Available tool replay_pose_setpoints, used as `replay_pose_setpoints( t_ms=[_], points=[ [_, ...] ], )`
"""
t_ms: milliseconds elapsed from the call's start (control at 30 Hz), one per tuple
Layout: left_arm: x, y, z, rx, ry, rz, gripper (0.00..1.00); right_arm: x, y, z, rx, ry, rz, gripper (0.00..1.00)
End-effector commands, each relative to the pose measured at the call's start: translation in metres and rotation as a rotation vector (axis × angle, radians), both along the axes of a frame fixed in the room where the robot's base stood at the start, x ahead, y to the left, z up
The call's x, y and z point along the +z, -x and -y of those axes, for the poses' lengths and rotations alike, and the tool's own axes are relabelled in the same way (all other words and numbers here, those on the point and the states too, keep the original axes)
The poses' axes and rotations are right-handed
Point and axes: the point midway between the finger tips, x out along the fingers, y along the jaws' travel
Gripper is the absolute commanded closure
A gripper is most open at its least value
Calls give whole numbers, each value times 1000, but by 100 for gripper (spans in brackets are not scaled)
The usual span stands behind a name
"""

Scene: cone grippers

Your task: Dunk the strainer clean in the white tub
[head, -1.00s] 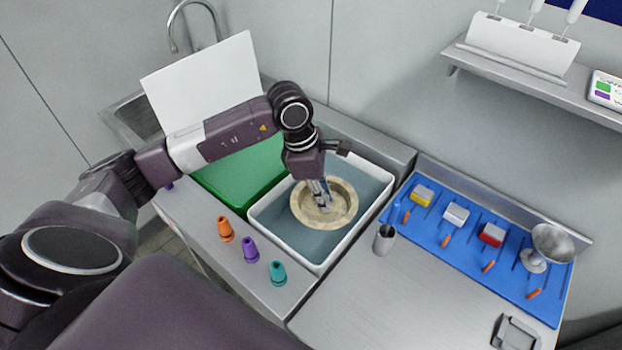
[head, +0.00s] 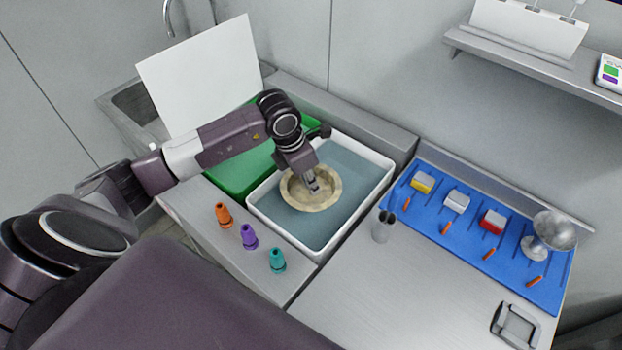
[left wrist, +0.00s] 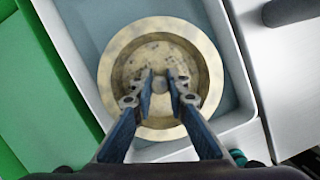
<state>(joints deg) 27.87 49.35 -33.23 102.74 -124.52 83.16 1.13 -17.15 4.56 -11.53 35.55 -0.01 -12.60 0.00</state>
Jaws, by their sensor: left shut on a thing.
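The strainer (head: 327,196) is a round, tan, shallow dish with dark specks on its inner face. It is inside the white tub (head: 318,252), toward the tub's left part, at or near the blue-grey water (head: 357,182). I cannot tell how deep it sits. My left gripper (head: 314,188) reaches down over it and is shut on it near its middle. In the left wrist view the fingertips (left wrist: 162,85) close on a small knob inside the strainer (left wrist: 125,60). My right gripper is not in view.
A green tub (head: 236,180) stands left of the white tub. Orange (head: 223,215), purple (head: 248,237) and teal (head: 277,260) cones stand along the front counter. A metal cup (head: 383,228) stands right of the tub. A blue mat (head: 455,243) holds blocks and a metal funnel-shaped piece (head: 549,234).

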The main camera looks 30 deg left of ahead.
Motion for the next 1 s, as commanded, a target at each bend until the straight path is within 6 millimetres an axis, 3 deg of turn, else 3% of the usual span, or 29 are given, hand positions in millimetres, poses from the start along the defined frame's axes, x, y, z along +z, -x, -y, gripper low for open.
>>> replay_pose_setpoints(
  t_ms=[600,1000],
  points=[
    [-65,0,0,0,1,0,100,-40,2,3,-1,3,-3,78],
    [-86,0,0,0,1,1,100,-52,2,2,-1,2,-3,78]
  ],
)
